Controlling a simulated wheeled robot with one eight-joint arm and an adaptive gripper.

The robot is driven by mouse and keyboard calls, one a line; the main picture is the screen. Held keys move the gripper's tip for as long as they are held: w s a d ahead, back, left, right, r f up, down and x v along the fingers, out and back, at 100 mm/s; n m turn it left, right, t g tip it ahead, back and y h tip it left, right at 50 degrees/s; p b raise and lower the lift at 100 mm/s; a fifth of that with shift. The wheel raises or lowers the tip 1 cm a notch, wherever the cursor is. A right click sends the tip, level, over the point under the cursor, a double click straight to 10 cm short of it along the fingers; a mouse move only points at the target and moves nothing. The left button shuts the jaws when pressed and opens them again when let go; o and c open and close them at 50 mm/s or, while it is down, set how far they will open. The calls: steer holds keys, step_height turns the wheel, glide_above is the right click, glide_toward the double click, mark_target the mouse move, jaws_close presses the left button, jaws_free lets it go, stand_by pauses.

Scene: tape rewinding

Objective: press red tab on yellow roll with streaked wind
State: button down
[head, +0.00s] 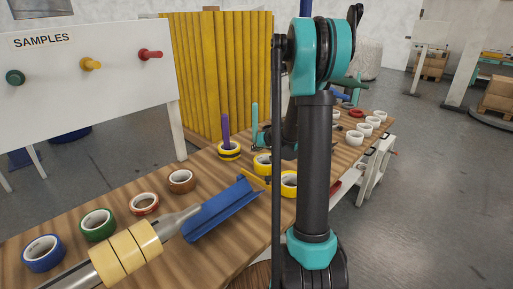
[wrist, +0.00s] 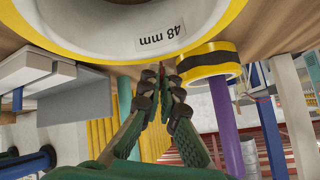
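Two yellow rolls with white cores stand on the wooden table, one at the back (head: 262,163) and one nearer (head: 289,184), both partly behind my arm. In the wrist view a large yellow-edged roll (wrist: 115,38) marked "48 mm" fills the top. I cannot make out a streaked wind. A tiny reddish spot shows by my fingertips, too small to tell as a tab. My gripper (wrist: 163,75) is empty, its fingertips close together just below the large roll in the picture. In the head view my arm mostly hides it.
A yellow-and-black roll (head: 229,150) sits at the purple post (head: 226,128). A blue trough (head: 220,208) and white rolls (head: 355,138) lie around. The SAMPLES board (head: 90,90) stands left.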

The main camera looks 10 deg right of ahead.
mark_target(237, 149)
steer(key=shift+s+f, duration=0.1)
steer(key=shift+s, duration=0.1)
steer(key=shift+a, duration=0.2)
steer(key=shift+w+a, duration=0.25)
steer(key=shift+a, duration=0.35)
steer(key=shift+w+a, duration=0.25)
steer(key=shift+a, duration=0.4)
steer(key=shift+w+a, duration=0.25)
steer(key=shift+a, duration=0.35)
steer(key=shift+w+a, duration=0.3)
steer(key=shift+a, duration=0.55)
steer(key=shift+w+a, duration=0.3)
steer(key=shift+a, duration=0.5)
stand_by(0.4)
steer(key=c, duration=2.2)
jaws_free()
steer(key=o, duration=0.6)
steer(key=shift+c, duration=0.2)
steer(key=shift+s, duration=0.1)
steer(key=v, duration=1.1)
steer(key=shift+s+r, duration=0.25)
steer(key=shift+s, duration=0.15)
